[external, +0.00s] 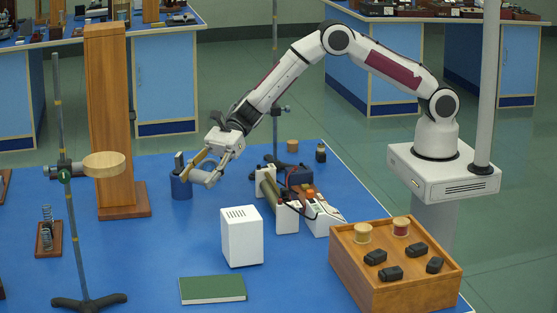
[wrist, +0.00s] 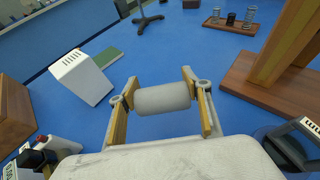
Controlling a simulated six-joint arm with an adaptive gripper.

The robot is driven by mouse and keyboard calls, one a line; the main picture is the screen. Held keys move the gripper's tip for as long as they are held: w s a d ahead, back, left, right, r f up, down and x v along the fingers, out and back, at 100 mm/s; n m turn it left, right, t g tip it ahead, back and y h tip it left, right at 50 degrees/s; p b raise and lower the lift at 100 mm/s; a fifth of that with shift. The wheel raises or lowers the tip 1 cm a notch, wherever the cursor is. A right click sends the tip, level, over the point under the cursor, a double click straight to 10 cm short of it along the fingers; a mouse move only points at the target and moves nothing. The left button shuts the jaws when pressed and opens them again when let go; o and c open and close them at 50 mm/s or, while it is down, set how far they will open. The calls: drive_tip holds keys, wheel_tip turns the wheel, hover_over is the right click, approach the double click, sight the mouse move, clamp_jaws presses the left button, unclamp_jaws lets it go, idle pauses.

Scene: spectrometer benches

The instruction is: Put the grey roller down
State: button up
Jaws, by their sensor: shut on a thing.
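The grey roller (wrist: 162,98) is a short cylinder lying crosswise between the two fingers of my gripper (wrist: 162,102) in the wrist view. The gripper is shut on it, one finger at each end. In the external view my gripper (external: 203,170) is above the blue table (external: 195,240), near a dark blue cup (external: 181,188). The roller (external: 207,177) shows there as a light shape at the fingers. The wrist view shows blue table surface below and beyond the roller; I cannot tell the exact gap.
A tall wooden column (external: 112,120) stands left of my gripper. A white box (external: 241,236), a green book (external: 212,289) and a wooden crate (external: 395,275) with spools and black blocks stand nearer the front. A ring stand (external: 75,220) is at left. Table between column and white box is clear.

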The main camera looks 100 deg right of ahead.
drive_tip(key=shift+f, duration=0.1)
drive_tip(key=shift+g+h, duration=0.9)
drive_tip(key=shift+w+a+f, duration=0.1)
drive_tip(key=shift+a+f, duration=0.05)
drive_tip(key=shift+f, duration=2.05)
drive_tip(key=shift+w+a+f, duration=0.1)
drive_tip(key=shift+f, duration=2.1)
drive_tip(key=shift+f, duration=0.65)
drive_tip(key=o, duration=1.4)
drive_tip(key=shift+c, duration=0.2)
drive_tip(key=shift+s, duration=0.1)
drive_tip(key=shift+v, duration=5.95)
drive_tip(key=shift+r, duration=0.1)
